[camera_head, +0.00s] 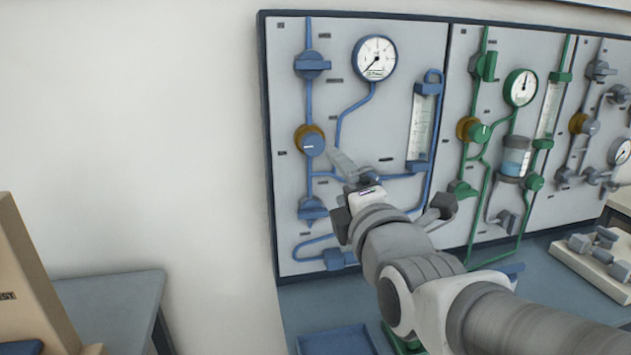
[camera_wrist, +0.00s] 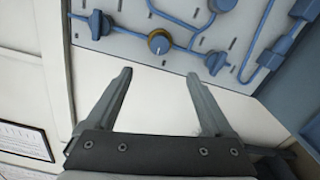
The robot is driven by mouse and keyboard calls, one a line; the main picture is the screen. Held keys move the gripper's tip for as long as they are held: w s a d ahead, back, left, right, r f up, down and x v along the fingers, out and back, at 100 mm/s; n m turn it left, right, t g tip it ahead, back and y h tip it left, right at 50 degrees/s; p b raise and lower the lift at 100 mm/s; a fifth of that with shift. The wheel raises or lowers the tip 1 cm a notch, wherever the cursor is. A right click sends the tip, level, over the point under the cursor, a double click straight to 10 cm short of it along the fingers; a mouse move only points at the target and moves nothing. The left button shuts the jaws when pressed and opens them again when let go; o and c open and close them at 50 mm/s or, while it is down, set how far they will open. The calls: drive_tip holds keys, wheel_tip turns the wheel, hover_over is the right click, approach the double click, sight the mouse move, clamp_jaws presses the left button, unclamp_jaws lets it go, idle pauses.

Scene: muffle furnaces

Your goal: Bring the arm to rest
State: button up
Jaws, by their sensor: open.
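My arm reaches from the lower right of the head view toward the wall panel (camera_head: 430,80). My gripper (camera_head: 338,158) is in front of the panel's blue section, close to a blue knob with a yellow-brown ring (camera_head: 308,141). In the wrist view my gripper (camera_wrist: 160,85) is open, with two grey fingers apart and nothing between them. The same knob (camera_wrist: 160,42) shows beyond the fingertips, apart from them. I cannot tell the exact gap between gripper and panel.
Blue, green and grey pipe sections with valves and gauges (camera_head: 374,57) cover the panel. A blue tray (camera_head: 335,340) lies on the bench below. A fittings tray (camera_head: 590,262) stands at right. A cardboard box (camera_head: 25,280) and a grey table (camera_head: 115,295) are at left.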

drive_tip(key=s+d+f+m+g+h, duration=0.2)
drive_tip(key=s+d+f+m+g, duration=0.2)
drive_tip(key=s+f+m+g, duration=0.45)
drive_tip(key=s+d+f+m+g+h, duration=0.1)
drive_tip(key=s+d+f+m+g, duration=0.35)
drive_tip(key=s+m, duration=0.7)
wheel_tip(320, 180, up, 17)
drive_tip(key=w+m+t+p, duration=0.1)
drive_tip(key=w+m+p, duration=0.1)
drive_tip(key=p, duration=1.6)
drive_tip(key=shift+w+f+m, duration=0.15)
drive_tip(key=shift+w+m, duration=0.25)
drive_tip(key=shift+w+f, duration=0.1)
